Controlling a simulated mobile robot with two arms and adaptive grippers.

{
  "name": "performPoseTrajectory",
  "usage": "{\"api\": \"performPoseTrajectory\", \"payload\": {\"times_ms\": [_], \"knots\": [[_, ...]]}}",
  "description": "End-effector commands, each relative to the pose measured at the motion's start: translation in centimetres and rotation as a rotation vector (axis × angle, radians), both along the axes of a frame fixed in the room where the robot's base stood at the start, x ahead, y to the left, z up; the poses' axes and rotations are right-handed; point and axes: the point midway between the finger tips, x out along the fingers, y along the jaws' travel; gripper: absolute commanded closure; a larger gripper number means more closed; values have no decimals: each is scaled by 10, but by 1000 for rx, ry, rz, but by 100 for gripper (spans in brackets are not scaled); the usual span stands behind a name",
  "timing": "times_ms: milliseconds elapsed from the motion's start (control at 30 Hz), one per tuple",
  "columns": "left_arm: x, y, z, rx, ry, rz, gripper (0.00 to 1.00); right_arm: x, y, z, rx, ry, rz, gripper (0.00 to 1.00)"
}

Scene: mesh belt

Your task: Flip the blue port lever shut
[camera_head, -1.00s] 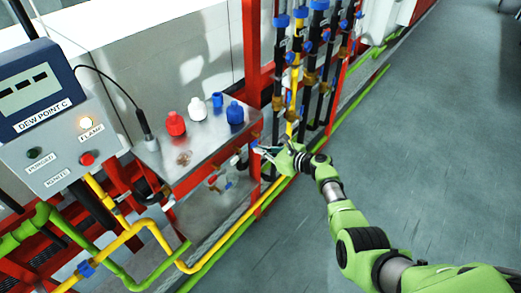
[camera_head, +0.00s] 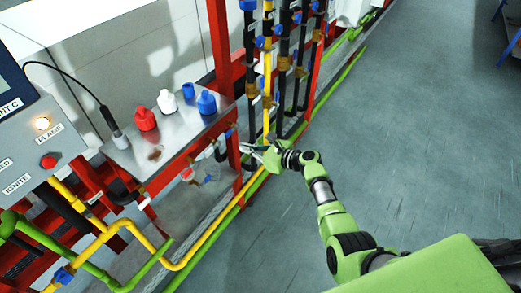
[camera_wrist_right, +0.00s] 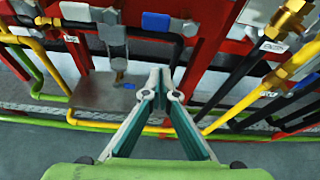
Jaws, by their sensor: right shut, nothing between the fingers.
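The blue port lever (camera_head: 229,132) is a small blue handle at the right end of the red frame's front, under the steel shelf. In the right wrist view the blue lever (camera_wrist_right: 155,22) lies crosswise above the fingertips, with a white lever (camera_wrist_right: 75,12) to its left. My right gripper (camera_head: 245,148) is just right of and below the blue lever in the head view. In the right wrist view my right gripper (camera_wrist_right: 160,74) is shut and empty, its tips appearing apart from the lever. My left gripper is not in view.
A steel shelf (camera_head: 180,132) carries red, white and blue bottles. Yellow and green pipes run low along the frame. The grey floor (camera_head: 420,120) to the right is open.

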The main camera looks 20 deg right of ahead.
Motion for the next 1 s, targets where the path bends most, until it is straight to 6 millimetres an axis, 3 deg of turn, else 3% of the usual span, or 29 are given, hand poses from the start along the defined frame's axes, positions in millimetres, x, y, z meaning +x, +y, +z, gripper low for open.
{"api": "performPoseTrajectory", "payload": {"times_ms": [333,1000], "knots": [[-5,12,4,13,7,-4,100,-38,-29,15,-1,2,1,100],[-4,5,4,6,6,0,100,-43,-33,18,-1,2,1,100]]}}
